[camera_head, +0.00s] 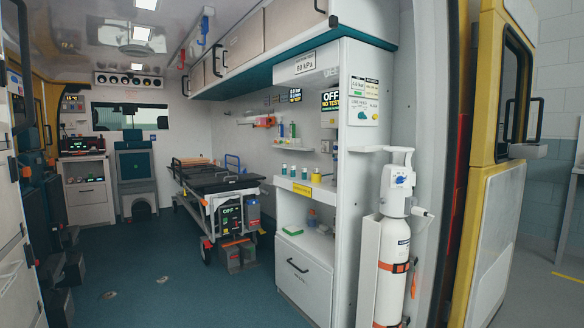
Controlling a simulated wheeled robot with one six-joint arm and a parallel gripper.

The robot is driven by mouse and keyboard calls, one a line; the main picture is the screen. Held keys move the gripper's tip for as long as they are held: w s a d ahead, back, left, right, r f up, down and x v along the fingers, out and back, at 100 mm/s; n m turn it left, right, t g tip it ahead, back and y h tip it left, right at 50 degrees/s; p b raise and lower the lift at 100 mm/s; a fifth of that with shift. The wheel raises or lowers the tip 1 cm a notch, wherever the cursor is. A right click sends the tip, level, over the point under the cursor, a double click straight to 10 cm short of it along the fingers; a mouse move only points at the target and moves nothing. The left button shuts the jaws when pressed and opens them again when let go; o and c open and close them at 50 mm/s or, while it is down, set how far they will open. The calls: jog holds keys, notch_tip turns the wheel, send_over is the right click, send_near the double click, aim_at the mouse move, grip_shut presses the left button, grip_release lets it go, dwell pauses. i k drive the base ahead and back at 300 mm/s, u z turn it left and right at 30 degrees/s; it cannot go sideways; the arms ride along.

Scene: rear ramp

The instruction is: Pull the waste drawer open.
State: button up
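A white drawer front (303,287) with a dark bar handle (297,265) is at the bottom of the right-hand cabinet, below an open shelf niche. It appears shut. Another white drawer (88,194) with a dark handle is in the small cabinet at the back left, and it also looks shut. I cannot read a waste label on either, so I cannot tell which is the waste drawer. My gripper is not in view.
A wheeled stretcher (212,182) stands mid-room, left of the right-hand cabinet. A white cylinder (393,250) with orange straps stands at the cabinet's near end. A yellow door (497,170) is at the right. The blue-green floor (170,270) in front is mostly clear.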

aim_at(309, 286)
jog(key=u, duration=1.05)
jog(key=i, duration=3.7)
jog(key=z, duration=2.55)
